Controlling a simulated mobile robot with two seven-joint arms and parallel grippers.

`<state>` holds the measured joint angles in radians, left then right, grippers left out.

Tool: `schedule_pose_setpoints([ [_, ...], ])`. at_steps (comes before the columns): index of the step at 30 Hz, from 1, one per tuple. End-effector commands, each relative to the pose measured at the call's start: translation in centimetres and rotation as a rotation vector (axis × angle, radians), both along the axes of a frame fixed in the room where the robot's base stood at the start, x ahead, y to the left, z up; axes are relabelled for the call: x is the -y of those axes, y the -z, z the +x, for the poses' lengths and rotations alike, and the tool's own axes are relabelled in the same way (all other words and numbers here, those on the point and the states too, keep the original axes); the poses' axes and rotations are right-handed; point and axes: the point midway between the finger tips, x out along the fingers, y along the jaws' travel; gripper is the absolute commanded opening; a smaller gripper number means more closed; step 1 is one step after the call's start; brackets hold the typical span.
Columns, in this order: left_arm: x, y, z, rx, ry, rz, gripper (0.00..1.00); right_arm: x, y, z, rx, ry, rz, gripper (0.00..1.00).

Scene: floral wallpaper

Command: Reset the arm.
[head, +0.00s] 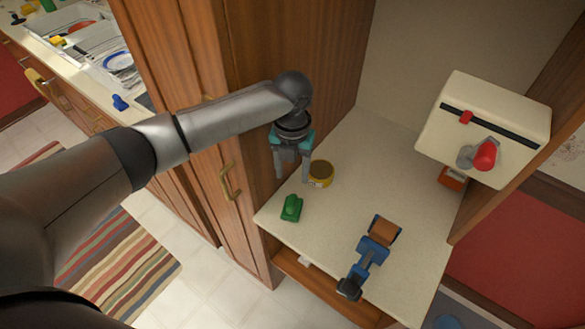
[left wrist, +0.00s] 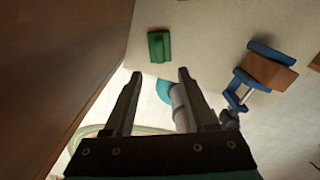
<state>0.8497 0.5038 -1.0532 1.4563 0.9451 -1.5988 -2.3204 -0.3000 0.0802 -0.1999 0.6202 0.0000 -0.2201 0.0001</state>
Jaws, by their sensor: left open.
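My left arm comes in from the left in the head view and reaches over the worktop (head: 350,220). My left gripper (head: 292,178) points down, with its two fingers apart and nothing seen between them. It is above the left part of the worktop, close to the tall wooden cabinet. In the left wrist view the two fingers (left wrist: 157,75) are spread, with the floor and my own body partly visible behind them. My right gripper is not in view.
A yellow tin (head: 321,173) stands just right of the gripper. A green object (head: 291,208) and a blue-and-brown clamp-like tool (head: 370,252) lie on the worktop. A cream box with a red knob (head: 486,125) is at right. The tall wooden cabinet (head: 190,60) borders the arm.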

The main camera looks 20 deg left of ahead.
Motion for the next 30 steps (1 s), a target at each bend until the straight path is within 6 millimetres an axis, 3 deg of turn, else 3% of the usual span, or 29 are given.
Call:
schedule_pose_setpoints([
  [8, 0.1, 0.1, -0.1, -0.001, -0.003, -0.002, 0.57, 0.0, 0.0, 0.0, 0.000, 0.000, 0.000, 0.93],
  [14, 2.6, 1.5, -2.2, 0.001, -0.123, -0.051, 0.57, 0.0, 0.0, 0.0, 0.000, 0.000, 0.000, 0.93],
  [22, 8.2, 3.3, -8.0, -0.006, -0.640, -0.220, 0.57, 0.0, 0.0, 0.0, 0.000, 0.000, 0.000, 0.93],
  [27, 9.4, 3.3, -11.0, -0.035, -1.053, -0.316, 0.57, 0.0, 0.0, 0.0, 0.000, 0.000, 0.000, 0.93],
  [30, 9.1, 3.2, -12.6, -0.058, -1.322, -0.363, 0.57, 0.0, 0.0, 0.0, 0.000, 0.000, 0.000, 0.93],
])
